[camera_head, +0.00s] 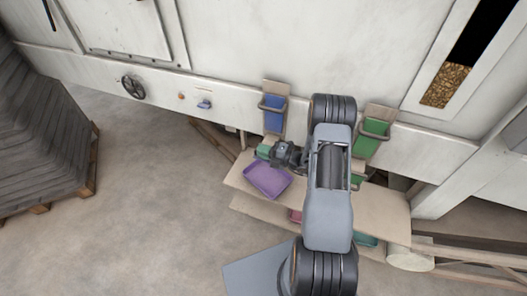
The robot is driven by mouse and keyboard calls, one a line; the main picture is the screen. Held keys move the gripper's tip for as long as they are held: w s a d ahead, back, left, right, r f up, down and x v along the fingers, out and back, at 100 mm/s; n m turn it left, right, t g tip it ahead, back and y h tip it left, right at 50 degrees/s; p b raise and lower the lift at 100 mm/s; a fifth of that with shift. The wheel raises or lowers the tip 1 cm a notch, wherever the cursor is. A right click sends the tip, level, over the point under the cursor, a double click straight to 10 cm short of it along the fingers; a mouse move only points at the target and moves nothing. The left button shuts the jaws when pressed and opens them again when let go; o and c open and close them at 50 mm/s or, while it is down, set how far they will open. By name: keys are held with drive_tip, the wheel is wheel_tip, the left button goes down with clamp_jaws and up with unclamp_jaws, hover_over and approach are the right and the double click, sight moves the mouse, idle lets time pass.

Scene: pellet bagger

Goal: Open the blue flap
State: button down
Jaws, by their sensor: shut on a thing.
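The blue flap (274,121) is a narrow blue panel on a beige plate on the machine's pale front, with a grey bar handle (272,107) across its upper part. It looks closed. My gripper (266,151) is below the flap and apart from its handle, pointing left. It is shut on a small green thing (262,151), partly hidden by the jaws; what it is, I cannot tell. My arm comes in from the lower right.
A green flap (371,136) with a similar handle is to the right, past my arm. A purple tray (267,181) lies on a tan shelf (235,181) beneath my gripper. Floor at left is clear up to a grey stack (38,130).

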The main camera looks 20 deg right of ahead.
drive_tip(key=c, duration=1.4)
unclamp_jaws()
drive_tip(key=shift+c, duration=0.2)
drive_tip(key=b+v, duration=0.2)
drive_tip(key=v, duration=1.1)
drive_tip(key=shift+s+d+b, duration=0.25)
drive_tip(key=shift+d+b, duration=0.1)
